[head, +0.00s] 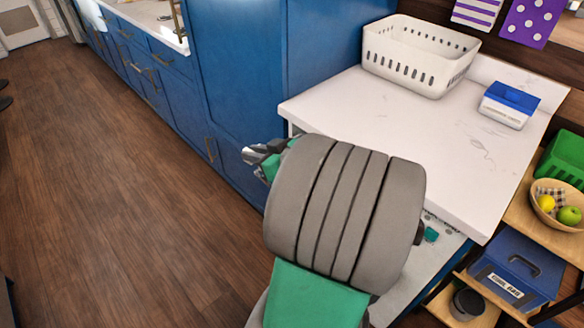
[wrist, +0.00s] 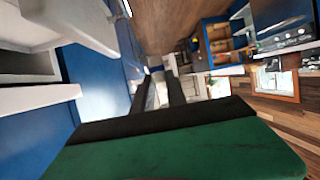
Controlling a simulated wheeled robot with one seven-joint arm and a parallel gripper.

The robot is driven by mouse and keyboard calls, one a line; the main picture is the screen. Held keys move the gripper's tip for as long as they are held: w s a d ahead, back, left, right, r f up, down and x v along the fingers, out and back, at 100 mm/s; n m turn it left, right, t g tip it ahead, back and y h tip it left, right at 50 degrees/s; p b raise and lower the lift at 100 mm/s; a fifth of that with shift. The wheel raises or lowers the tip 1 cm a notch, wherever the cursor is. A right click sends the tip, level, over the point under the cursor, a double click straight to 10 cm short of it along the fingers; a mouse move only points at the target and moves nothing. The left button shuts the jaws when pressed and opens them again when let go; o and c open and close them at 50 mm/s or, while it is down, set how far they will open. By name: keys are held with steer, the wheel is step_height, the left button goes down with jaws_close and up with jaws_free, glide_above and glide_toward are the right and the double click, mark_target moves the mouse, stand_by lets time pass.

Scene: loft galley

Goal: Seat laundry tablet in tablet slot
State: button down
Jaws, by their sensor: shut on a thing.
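My gripper (head: 262,158) shows beyond my arm in the head view, out in front of the blue cabinet and left of the white counter. In the wrist view its two dark fingers (wrist: 163,92) are close together, shut on a small pale piece that I take for the laundry tablet. The tablet is too small and blurred to make out well, and it is not discernible in the head view. I cannot pick out the tablet slot in either view. My arm covers much of the white appliance front (head: 405,285) under the counter.
The white counter (head: 440,145) bears a white basket (head: 415,60) and a blue-and-white box (head: 510,104). A wooden shelf at right holds a fruit bowl (head: 545,208) and a blue case (head: 508,268). The wooden floor (head: 120,190) at left is clear.

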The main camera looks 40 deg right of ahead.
steer(key=s+d+r+m+h, duration=0.1)
steer(key=s+d, duration=0.4)
steer(key=s, duration=0.3)
steer(key=s+d+r, duration=0.2)
steer(key=s+d, duration=0.2)
steer(key=s, duration=0.3)
steer(key=w+d+f+b, duration=0.1)
steer(key=w+f+b, duration=0.1)
steer(key=w+f, duration=0.1)
steer(key=w+d+f+b, duration=0.1)
steer(key=w+f+b, duration=0.1)
steer(key=w, duration=0.3)
steer(key=w+d+f+b, duration=0.1)
steer(key=w+f+b, duration=0.1)
steer(key=w+f, duration=0.1)
steer(key=shift+w+d+f+b, duration=0.3)
steer(key=shift+w, duration=0.25)
steer(key=shift+w+f, duration=0.15)
steer(key=shift+f, duration=0.1)
steer(key=shift+h, duration=0.3)
steer(key=shift+w+d+f, duration=0.1)
steer(key=shift+w+f, duration=0.1)
steer(key=shift+f, duration=0.8)
steer(key=shift+w+d+f, duration=0.1)
steer(key=shift+w+f, duration=0.1)
steer(key=shift+f, duration=0.75)
